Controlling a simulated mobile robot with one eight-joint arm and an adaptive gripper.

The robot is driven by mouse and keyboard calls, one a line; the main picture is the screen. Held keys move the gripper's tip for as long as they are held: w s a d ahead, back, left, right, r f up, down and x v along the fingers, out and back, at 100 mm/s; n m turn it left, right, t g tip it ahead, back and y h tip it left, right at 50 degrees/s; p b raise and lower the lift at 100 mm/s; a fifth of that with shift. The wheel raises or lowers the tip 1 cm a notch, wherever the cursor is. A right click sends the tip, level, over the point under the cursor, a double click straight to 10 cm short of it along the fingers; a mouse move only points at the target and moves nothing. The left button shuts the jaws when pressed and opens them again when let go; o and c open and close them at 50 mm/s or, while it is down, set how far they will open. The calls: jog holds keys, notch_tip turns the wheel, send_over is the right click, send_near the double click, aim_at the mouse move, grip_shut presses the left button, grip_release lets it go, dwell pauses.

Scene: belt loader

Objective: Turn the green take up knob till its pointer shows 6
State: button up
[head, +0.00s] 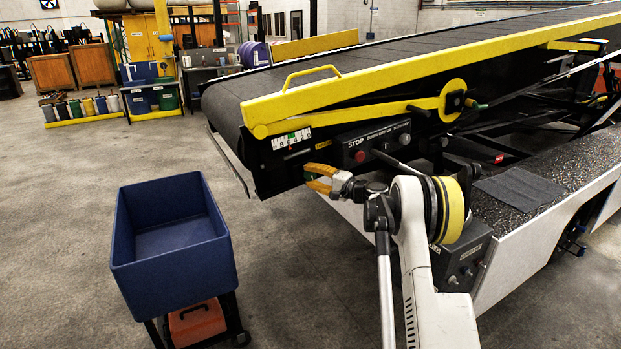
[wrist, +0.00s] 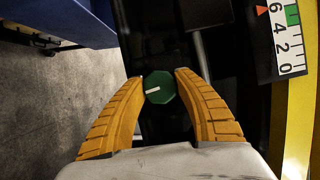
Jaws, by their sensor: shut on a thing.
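The green take up knob (wrist: 159,87) sits between the two orange fingers of my gripper (wrist: 160,84) in the wrist view. The fingers are shut on it from both sides. A white line on the knob points left and slightly down in that view. The white scale (wrist: 288,40) shows the digits 6, 4, 2 and 0, with a green band. A red pointer (wrist: 261,10) stands beside the 6; the scale beyond is cut off. In the head view my gripper (head: 314,179) is at the loader's side below the scale (head: 291,140), its fingers mostly hiding the knob.
The belt loader (head: 400,80) has a yellow rail and a control panel (head: 377,143) with a red stop button just right of my gripper. A blue bin (head: 175,240) on a cart stands left of the loader. Open floor lies at the left.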

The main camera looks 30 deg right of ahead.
jog(key=shift+a+m, duration=0.1)
jog(key=shift+m, duration=0.5)
jog(key=o, duration=1.1)
jog(key=shift+o, duration=0.2)
jog(key=v, duration=1.2)
jog(key=shift+f, duration=0.25)
